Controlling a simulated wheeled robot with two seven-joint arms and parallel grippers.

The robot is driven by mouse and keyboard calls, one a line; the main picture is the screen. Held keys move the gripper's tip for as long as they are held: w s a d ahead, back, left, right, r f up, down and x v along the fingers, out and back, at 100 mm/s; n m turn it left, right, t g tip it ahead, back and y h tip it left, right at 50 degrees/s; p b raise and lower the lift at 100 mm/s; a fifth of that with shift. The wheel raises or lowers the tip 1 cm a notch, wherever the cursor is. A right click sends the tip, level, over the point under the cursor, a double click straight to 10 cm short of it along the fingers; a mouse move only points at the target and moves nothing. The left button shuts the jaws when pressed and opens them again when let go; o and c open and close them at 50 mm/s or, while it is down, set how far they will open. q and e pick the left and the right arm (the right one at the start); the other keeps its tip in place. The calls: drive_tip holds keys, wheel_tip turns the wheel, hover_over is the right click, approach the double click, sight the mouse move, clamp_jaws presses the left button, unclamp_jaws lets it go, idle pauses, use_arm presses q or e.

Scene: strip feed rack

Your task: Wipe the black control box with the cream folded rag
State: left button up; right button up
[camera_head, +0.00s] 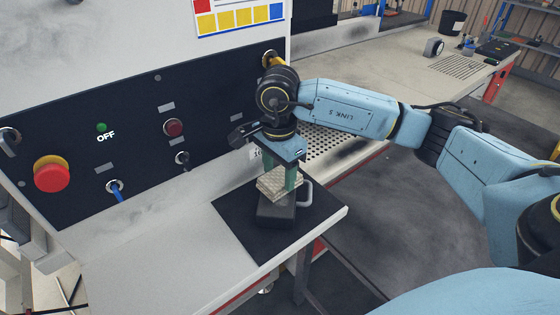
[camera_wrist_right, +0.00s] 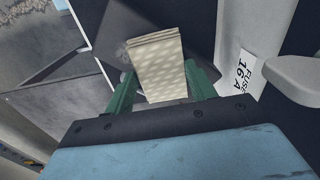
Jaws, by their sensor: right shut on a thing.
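My right gripper (camera_head: 280,178) points down over the bench front, its green fingers shut on the cream folded rag (camera_head: 277,185). The black control box (camera_head: 276,212) sits on a dark mat (camera_head: 236,212), directly beneath the rag. The rag is at or just above the top of the box; I cannot tell whether they touch. In the right wrist view the rag (camera_wrist_right: 158,62) stands out between the green fingers, with a dark surface bearing a pale smudge behind it. My left gripper is not in view.
A pale curved handle (camera_head: 306,194) is close right of the gripper. The bench top (camera_head: 165,250) left of the mat is clear.

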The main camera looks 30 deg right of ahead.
sight(277, 189)
drive_tip(key=shift+s+a+r, duration=0.1)
drive_tip(key=shift+s+a, duration=1.05)
drive_tip(key=shift+s, duration=0.2)
drive_tip(key=shift+p, duration=0.3)
drive_tip(key=shift+r+p, duration=1.45)
drive_tip(key=shift+r, duration=1.15)
